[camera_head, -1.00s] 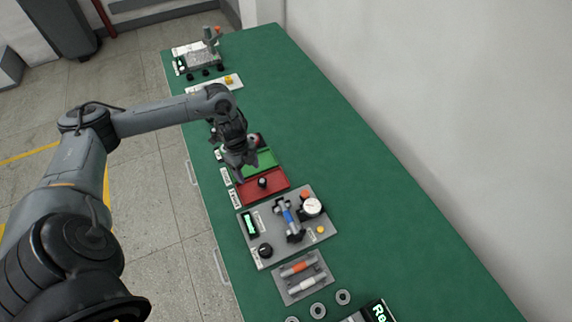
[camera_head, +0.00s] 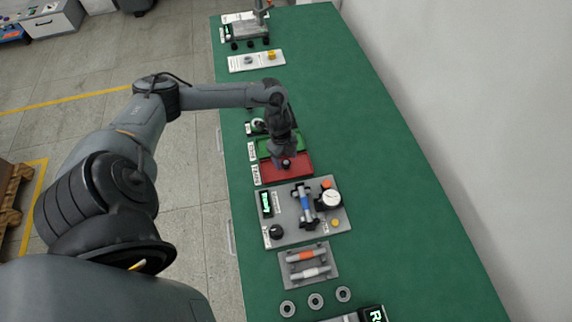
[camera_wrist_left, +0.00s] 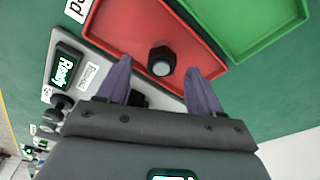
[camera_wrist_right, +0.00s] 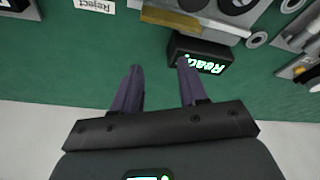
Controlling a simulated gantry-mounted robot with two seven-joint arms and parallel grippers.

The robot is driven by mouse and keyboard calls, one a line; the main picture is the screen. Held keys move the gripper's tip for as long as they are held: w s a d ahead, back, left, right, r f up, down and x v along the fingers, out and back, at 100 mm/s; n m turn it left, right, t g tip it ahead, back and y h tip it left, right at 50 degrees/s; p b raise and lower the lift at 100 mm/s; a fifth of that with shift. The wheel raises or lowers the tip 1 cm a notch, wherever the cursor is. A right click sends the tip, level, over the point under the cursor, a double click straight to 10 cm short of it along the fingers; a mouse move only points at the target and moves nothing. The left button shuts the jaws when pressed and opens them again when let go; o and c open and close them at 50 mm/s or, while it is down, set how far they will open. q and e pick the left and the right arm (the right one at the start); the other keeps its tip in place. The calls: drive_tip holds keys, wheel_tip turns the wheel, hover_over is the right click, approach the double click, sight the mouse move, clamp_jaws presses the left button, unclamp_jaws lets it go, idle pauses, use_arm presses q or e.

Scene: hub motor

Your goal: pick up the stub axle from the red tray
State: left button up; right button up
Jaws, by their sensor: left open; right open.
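The stub axle (camera_wrist_left: 161,61) is a short dark part with a pale round end. It stands in the red tray (camera_wrist_left: 112,22), near one edge. In the head view it shows as a small dark spot (camera_head: 286,164) in the red tray (camera_head: 298,172). My left gripper (camera_wrist_left: 158,75) is open and empty, pointing down over the tray, with the axle between and just beyond its fingertips. In the head view the left gripper (camera_head: 281,158) hides part of both trays. My right gripper (camera_wrist_right: 159,66) is open and empty above the green table; it is not in the head view.
A green tray (camera_head: 300,139) adjoins the red tray. A grey fixture board (camera_head: 285,233) with a dial gauge (camera_head: 329,199) and a Ready display (camera_head: 266,203) stands close beside the red tray. A smaller plate (camera_head: 327,277) holds two shafts. The table's right side (camera_head: 400,180) is clear.

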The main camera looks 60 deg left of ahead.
sight(286, 165)
use_arm(q)
drive_tip(key=shift+w+d+f, duration=0.1)
drive_tip(key=shift+f, duration=0.65)
drive_tip(key=shift+w+d+f, duration=0.1)
drive_tip(key=shift+f, duration=0.6)
clamp_jaws()
